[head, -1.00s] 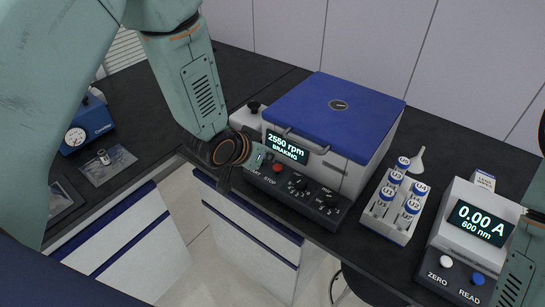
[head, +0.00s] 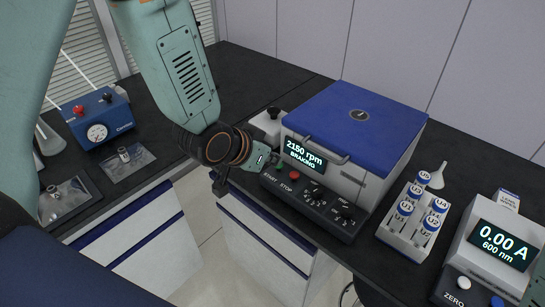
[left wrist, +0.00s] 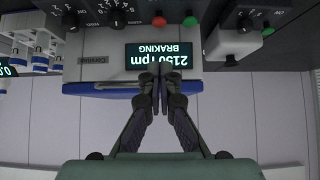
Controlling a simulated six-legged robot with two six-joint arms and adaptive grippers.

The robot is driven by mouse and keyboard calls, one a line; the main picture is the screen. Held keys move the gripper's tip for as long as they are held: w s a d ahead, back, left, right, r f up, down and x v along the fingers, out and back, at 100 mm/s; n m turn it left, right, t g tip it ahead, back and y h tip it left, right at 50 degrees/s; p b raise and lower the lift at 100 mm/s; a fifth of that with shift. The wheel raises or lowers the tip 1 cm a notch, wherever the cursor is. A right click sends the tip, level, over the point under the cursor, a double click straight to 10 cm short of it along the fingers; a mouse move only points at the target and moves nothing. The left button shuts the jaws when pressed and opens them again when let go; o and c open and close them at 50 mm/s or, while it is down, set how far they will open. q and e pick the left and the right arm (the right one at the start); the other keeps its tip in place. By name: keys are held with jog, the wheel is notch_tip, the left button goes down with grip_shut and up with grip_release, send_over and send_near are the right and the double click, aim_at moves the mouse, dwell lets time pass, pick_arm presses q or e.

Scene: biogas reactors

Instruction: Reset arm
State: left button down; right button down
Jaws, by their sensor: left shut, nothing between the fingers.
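My left gripper (left wrist: 159,88) is shut and empty in the left wrist view, its fingertips together in front of the centrifuge display. In the head view my left arm reaches in from the upper left, and the gripper (head: 272,160) is partly seen beside the front panel. The centrifuge (head: 345,130) has a closed blue lid, and its display reads 2150 rpm BRAKING. A green START button and a red STOP button (head: 294,174) sit near the gripper; the red button also shows in the left wrist view (left wrist: 158,22). My right gripper is not in view.
A photometer (head: 495,250) reading 0.00 A is at the far right. A blue gauge box (head: 98,118) stands at the left. A floor gap separates the benches.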

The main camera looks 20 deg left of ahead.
pick_arm(q)
jog(key=shift+s, duration=0.1)
jog(key=s+a+f+n+g+y+b, duration=0.1)
jog(key=s+f+g+b, duration=0.3)
jog(key=s+f, duration=1.1)
jog(key=s+a+f+n+g+y+b, duration=0.2)
jog(key=s+f+n+g+b, duration=0.1)
jog(key=s+f+b, duration=0.8)
jog(key=s+f+g, duration=0.1)
jog(key=s+f, duration=0.4)
jog(key=f, duration=0.4)
jog(key=shift+s+a+f, duration=0.15)
jog(key=shift+s+a, duration=0.05)
jog(key=shift+a, duration=0.15)
